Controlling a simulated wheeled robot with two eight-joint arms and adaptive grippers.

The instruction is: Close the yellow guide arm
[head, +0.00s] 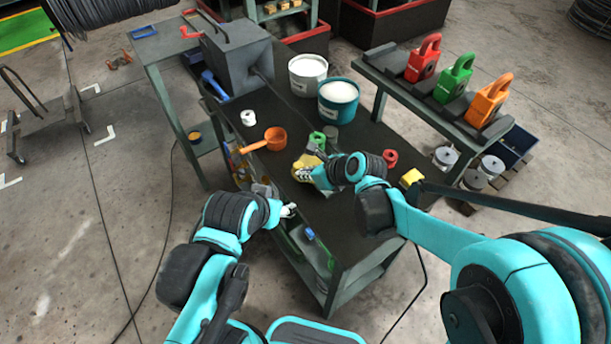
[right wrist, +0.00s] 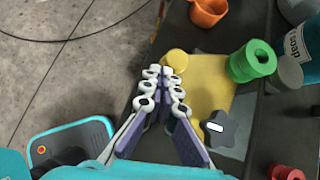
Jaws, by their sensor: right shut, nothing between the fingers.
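The yellow guide arm shows in the right wrist view as a flat yellow plate (right wrist: 208,82) with a round yellow post (right wrist: 177,60) at its far left corner. A dark star-shaped knob (right wrist: 218,128) with a white mark stands on its near end. In the head view the yellow part (head: 308,161) is partly hidden by my right gripper (head: 303,173). The right gripper's fingers (right wrist: 163,82) are shut and empty, over the plate's left edge beside the post; I cannot tell whether they touch. My left gripper (head: 288,210) is at the bench's left edge, its fingers too small to read.
A green spool (right wrist: 253,61) stands right of the plate. An orange ladle (head: 270,140), white bucket (head: 306,72) and teal bucket (head: 338,100) stand farther back on the dark bench. A red spool (head: 390,157) is to the right. The bench's near end is mostly clear.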

